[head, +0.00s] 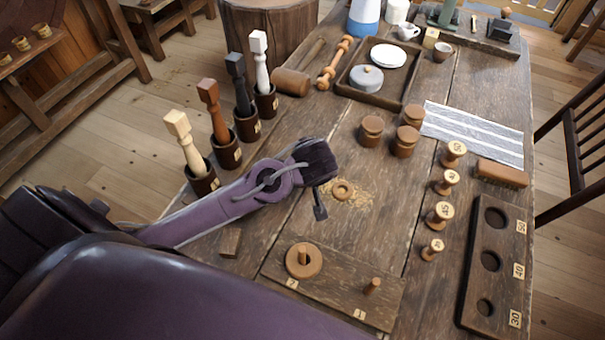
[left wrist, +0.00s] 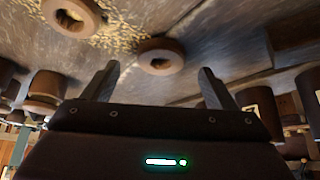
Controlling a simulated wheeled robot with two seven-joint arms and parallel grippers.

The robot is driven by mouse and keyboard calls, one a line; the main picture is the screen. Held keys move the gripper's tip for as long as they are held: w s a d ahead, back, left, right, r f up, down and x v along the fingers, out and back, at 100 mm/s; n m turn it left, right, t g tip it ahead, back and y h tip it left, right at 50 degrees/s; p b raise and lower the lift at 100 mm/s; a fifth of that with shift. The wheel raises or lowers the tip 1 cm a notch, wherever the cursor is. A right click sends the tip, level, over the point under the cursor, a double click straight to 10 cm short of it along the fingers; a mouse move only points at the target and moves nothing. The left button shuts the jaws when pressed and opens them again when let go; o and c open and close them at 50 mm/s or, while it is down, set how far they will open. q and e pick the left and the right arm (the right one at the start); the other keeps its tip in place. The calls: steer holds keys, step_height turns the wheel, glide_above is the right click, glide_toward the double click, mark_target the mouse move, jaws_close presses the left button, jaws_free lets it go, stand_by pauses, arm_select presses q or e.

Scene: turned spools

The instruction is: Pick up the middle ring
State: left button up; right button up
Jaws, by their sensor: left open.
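A light wooden ring (head: 342,190) lies flat in sawdust on the table in the head view. Two rings show in the left wrist view: one in sawdust at the upper left (left wrist: 72,15), and one on the bare wood near the middle (left wrist: 161,57). The latter appears between the fingertips of my left gripper (left wrist: 160,72), beyond them and not held. My left gripper (head: 322,195) is open above the table beside the sawdust, and may hide that second ring in the head view. A larger ring (head: 303,260) sits around a peg on the board. My right gripper is not in view.
The pegboard (head: 340,287) lies at the near edge, with a second, bare peg (head: 372,286). Brown jars (head: 371,131) stand beyond the sawdust. Numbered spools (head: 440,214) and a holed rack (head: 492,300) are to the right. Dark cups (head: 202,180) with turned pieces stand left.

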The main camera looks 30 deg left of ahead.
arm_select(q)
steer(key=shift+x, duration=1.35)
steer(key=c, duration=1.1)
steer(key=shift+o, duration=0.2)
step_height(320, 180, up, 20)
steer(key=p, duration=0.4)
steer(key=shift+s, duration=0.1)
